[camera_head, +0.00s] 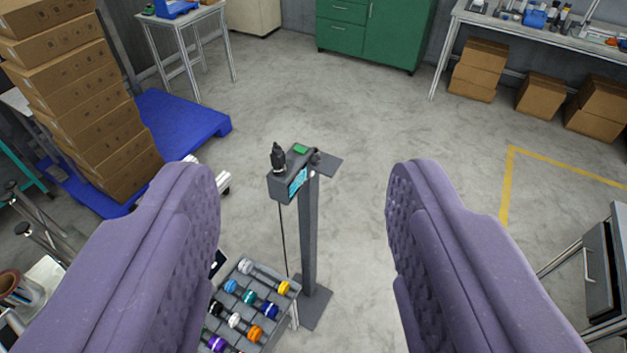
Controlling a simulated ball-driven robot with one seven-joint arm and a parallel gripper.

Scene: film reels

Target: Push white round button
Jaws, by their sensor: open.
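My gripper (303,172) shows as two large purple padded fingers, wide apart and empty, one on each side of the view. Between them, farther off, a dark control box (283,188) stands on a grey post (309,235). The box has a small lit blue screen (298,182), a green patch (300,149) on top and a black knob-like part (278,157). A tiny pale spot (313,174) shows beside the screen; I cannot tell whether it is the white round button. Neither finger appears to touch the box.
A grey rack (281,313) of coloured spool-like pieces stands low in front of the post, partly behind the left finger. Stacked cardboard boxes (75,95) and a blue pallet (185,125) are at left. A green cabinet (393,35) and workbench (540,27) stand behind. Floor around the post's right is clear.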

